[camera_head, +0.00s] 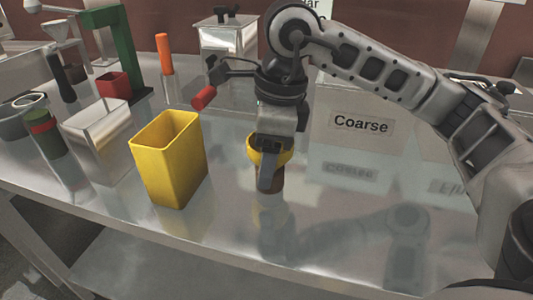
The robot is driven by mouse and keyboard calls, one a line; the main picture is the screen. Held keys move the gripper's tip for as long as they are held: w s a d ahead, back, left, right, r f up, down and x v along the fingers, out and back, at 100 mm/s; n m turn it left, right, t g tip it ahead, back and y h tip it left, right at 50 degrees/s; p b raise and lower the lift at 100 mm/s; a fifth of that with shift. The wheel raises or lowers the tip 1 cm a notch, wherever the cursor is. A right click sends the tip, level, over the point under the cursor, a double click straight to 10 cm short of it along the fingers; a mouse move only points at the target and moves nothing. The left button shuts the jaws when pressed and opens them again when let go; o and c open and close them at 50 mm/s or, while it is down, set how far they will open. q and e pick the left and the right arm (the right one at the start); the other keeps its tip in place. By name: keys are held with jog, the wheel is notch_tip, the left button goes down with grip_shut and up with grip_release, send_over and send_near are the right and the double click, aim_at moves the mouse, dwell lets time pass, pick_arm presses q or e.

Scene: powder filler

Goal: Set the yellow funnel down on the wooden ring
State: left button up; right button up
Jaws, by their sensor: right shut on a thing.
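The yellow funnel (284,153) is in the middle of the head view, partly hidden behind my right gripper. My right gripper (268,180) points down and is shut on the funnel. My left gripper is not in view.
A yellow open box (170,165) stands just left of the funnel. A metal box (98,140), a red box (113,86) and a green stand (124,45) are farther left. A bin labelled Coarse (350,135) is behind right. The metal table's front (330,235) is clear.

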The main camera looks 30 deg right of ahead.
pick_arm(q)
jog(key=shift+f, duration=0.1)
pick_arm(e)
jog(key=shift+f, duration=0.1)
dwell(0.3)
jog(key=o, duration=1.1)
jog(key=shift+c, duration=0.2)
pick_arm(q)
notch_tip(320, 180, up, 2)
jog(key=p, duration=0.3)
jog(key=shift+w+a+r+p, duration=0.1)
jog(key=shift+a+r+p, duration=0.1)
jog(key=shift+p, duration=0.15)
pick_arm(e)
notch_tip(320, 180, up, 16)
jog(key=s+d, duration=0.1)
jog(key=d, duration=0.1)
jog(key=shift+s, duration=0.15)
